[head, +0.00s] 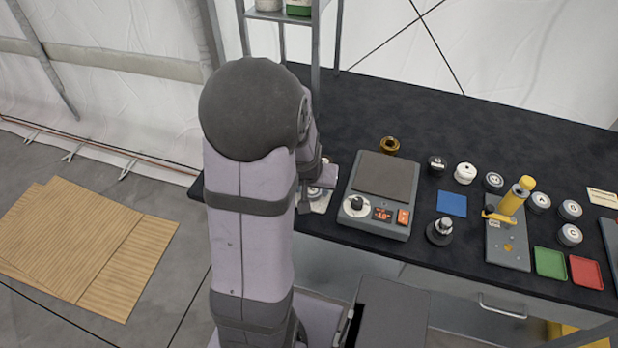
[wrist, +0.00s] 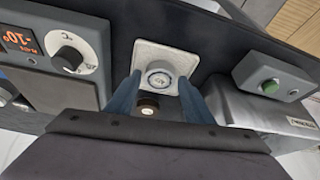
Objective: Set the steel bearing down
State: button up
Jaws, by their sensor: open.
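A round, pale steel-coloured piece with a ring-shaped top (wrist: 160,76), which looks like the steel bearing, sits on a white square pad (wrist: 183,52) in the wrist view. My gripper (wrist: 162,93) is open, with a blue-grey finger on either side of the piece. I cannot tell whether either finger touches it. In the head view my arm hides most of this spot; part of the white pad (head: 322,201) shows beside the scale, and my gripper is mostly hidden there.
A grey scale (head: 382,180) with a knob and red display stands right of the pad. A dark round piece (wrist: 148,106) lies near the fingers. A grey box with a green button (wrist: 271,84) is close by. Several weights and a yellow-handled press (head: 510,205) stand farther right.

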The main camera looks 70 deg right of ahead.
jog(key=v, duration=1.1)
jog(key=shift+r, duration=0.25)
jog(key=shift+a, duration=0.1)
jog(key=w+a+f+n+t+y, duration=0.1)
jog(key=w+a+f+n+y, duration=0.25)
jog(key=w+a+n, duration=0.9)
jog(key=w+a+f+n, duration=0.1)
jog(key=w+a+n, duration=0.1)
jog(key=a, duration=0.9)
jog(key=w+a+f+n+g+y, duration=0.1)
jog(key=w+a+f+n, duration=0.1)
jog(key=a, duration=0.9)
jog(key=shift+w+f+g, duration=0.3)
jog(key=shift+w, duration=0.05)
jog(key=shift+a, duration=0.1)
